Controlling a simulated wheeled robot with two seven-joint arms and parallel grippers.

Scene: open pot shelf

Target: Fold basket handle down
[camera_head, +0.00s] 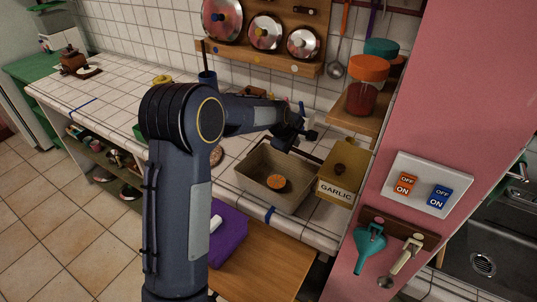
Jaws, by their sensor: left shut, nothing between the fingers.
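The basket (252,191) is a beige, open rectangular bin on the tiled counter, in the middle of the view. A round orange-brown thing (276,183) lies inside it. My left gripper (304,138) is above the basket's back right corner, shut and empty. A dark bar (306,155) shows just below the gripper near that corner; it may be the basket's handle, but I cannot tell its angle or whether the gripper touches it. My left arm hides part of the counter to the left. My right gripper is not in view.
A yellow GARLIC box (343,172) stands close to the basket's right side. A red jar (366,86) sits on a small wooden shelf above it. Pot lids (265,32) hang on the back wall. A pink wall (455,100) bounds the right. A purple cloth (229,232) lies in front, lower down.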

